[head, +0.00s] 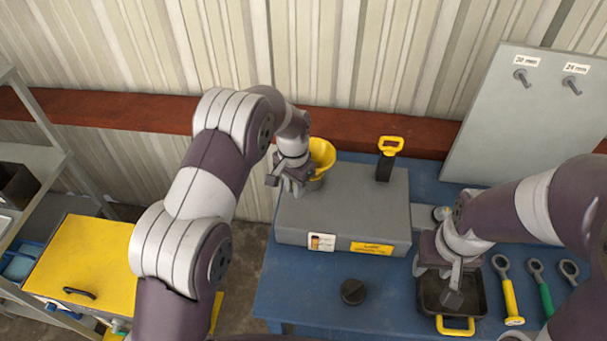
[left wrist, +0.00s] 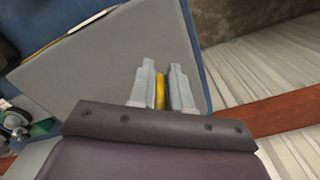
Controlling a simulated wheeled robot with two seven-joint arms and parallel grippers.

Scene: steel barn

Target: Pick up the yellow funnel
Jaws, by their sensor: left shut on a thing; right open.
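The yellow funnel (head: 321,155) is at the back left of a grey box (head: 350,205), partly hidden behind my left gripper (head: 292,181). My left gripper is shut on the funnel. In the left wrist view a thin yellow strip of the funnel (left wrist: 160,91) shows between the two fingers (left wrist: 163,85). I cannot tell whether the funnel touches the box. My right gripper (head: 452,284) is open above a dark tray with a yellow handle, well to the right of the funnel.
The grey box also carries a yellow-handled dipstick or plug (head: 389,157). A black cap (head: 353,291) lies on the blue table (head: 290,287). The dark tray (head: 481,300) and several wrenches (head: 511,300) are at right. A grey panel (head: 505,130) leans behind. A yellow cabinet (head: 80,260) stands left.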

